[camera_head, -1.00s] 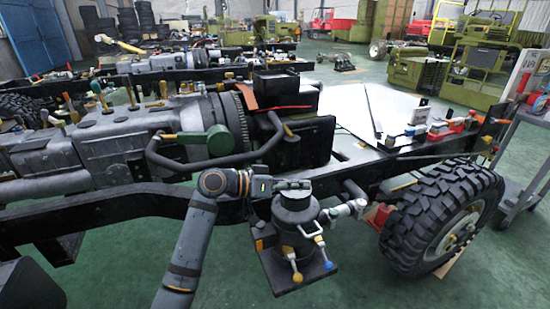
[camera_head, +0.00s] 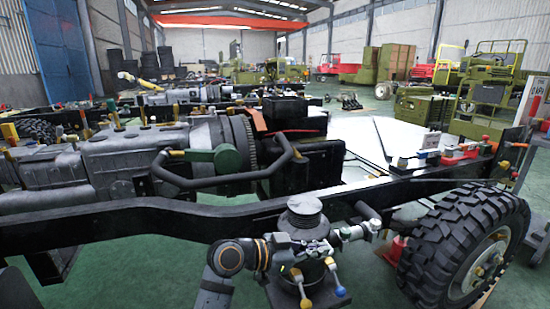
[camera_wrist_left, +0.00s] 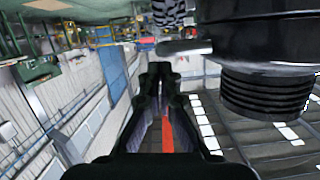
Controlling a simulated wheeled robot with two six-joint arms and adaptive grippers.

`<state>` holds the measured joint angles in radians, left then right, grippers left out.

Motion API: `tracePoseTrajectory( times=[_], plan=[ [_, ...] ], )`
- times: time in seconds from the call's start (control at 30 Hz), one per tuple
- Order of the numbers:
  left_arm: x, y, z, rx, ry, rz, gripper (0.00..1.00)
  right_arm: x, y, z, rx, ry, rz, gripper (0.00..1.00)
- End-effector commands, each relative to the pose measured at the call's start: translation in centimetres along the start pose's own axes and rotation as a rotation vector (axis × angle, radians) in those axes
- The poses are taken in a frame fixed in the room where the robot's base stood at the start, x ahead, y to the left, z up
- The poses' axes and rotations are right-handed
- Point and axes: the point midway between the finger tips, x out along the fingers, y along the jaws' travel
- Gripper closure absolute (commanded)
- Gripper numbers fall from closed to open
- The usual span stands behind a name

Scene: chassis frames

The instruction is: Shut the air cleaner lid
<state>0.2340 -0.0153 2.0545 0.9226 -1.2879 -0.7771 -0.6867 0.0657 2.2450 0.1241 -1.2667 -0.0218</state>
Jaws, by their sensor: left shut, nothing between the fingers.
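The air cleaner (camera_head: 305,232) is a dark upright cylinder with a ribbed round top (camera_head: 305,205), beside the chassis rail at lower middle of the head view. Clamp levers with a yellow knob (camera_head: 304,303) and a blue knob (camera_head: 340,291) hang on its front. Whether its lid is raised or seated I cannot tell. My left gripper (camera_head: 284,242) is at the cylinder's near left side, below the ribbed top, partly overlapping it. In the left wrist view its fingers (camera_wrist_left: 160,75) are together and empty, with the dark ribbed part (camera_wrist_left: 265,95) to their right. Contact is unclear.
The black chassis rail (camera_head: 150,212) runs behind the air cleaner. A large tyre (camera_head: 465,250) stands at the right, and a red part (camera_head: 395,250) sits between them. The engine (camera_head: 130,165) is behind at the left. Green floor is open at lower left.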

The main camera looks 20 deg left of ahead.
Motion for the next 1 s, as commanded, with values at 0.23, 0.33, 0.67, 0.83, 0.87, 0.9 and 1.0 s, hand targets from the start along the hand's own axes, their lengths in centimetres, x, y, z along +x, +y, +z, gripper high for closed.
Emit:
tracePoseTrajectory(
  times=[0.23,0.33,0.67,0.83,0.87,0.9,1.0],
  plan=[
    [0.2,0.2,1.0,0.0,0.0,0.0,1.0,0.8,-0.2,0.1,0.003,0.036,-0.011,0.46],
    [0.3,0.3,1.1,-0.001,0.0,0.0,1.0,0.9,-0.2,0.0,0.004,0.04,-0.012,0.46],
    [0.3,0.3,1.3,-0.004,-0.005,0.002,1.0,0.9,-0.2,0.0,0.003,0.04,-0.012,0.46],
    [0.3,0.3,1.3,-0.005,-0.006,0.003,1.0,0.9,-0.2,0.1,0.003,0.04,-0.012,0.46],
    [0.3,0.3,1.3,-0.005,-0.006,0.003,1.0,0.8,-0.2,0.1,0.003,0.039,-0.012,0.46],
    [0.2,0.2,1.1,-0.005,-0.007,0.002,1.0,0.6,-0.2,0.1,0.003,0.037,-0.011,0.46],
    [0.0,-0.2,-0.2,-0.004,-0.006,-0.001,1.0,-0.6,0.0,-0.3,-0.001,0.0,0.001,0.46]
  ],
)
